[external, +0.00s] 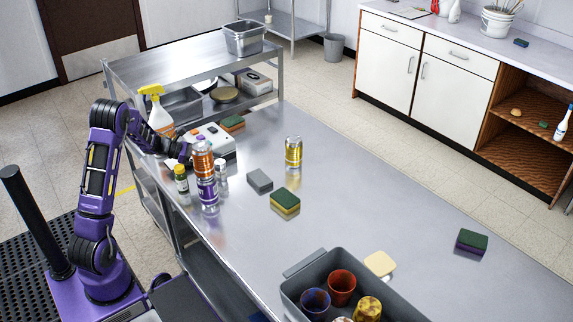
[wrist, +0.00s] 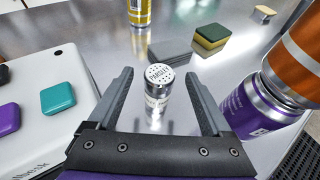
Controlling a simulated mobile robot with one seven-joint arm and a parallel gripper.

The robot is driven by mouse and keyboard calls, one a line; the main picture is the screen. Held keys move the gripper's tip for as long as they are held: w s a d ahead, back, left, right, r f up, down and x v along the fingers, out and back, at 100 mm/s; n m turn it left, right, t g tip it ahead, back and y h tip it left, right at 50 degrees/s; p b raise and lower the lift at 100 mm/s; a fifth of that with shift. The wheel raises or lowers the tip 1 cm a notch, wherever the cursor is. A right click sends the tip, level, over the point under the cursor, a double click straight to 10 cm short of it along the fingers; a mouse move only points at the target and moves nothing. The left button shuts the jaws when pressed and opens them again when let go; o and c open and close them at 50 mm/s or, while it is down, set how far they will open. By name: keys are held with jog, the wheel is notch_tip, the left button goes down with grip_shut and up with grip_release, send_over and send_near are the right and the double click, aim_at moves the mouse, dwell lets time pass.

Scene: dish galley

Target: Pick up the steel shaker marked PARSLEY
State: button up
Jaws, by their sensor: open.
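The steel shaker (wrist: 158,84) stands upright in the wrist view, with a perforated lid reading PARSLEY. It also shows in the external view (external: 221,170), small and beside the cans. My gripper (wrist: 160,92) is open, with one finger on each side of the shaker in the picture. Nothing is gripped. I cannot tell how far the fingertips are from the shaker in depth. In the external view my wrist (external: 180,152) is at the left, behind the cans, and the fingers are hard to make out there.
A purple can (wrist: 260,108) with an orange can (wrist: 295,62) on top stands close right of my gripper. A white device with coloured buttons (wrist: 40,105) lies close left. Beyond the shaker are a grey block (wrist: 168,52), a sponge (wrist: 211,37) and a yellow can (wrist: 140,12).

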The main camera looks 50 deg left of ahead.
jog(key=x, duration=0.6)
jog(key=shift+s+r, duration=0.1)
grip_shut()
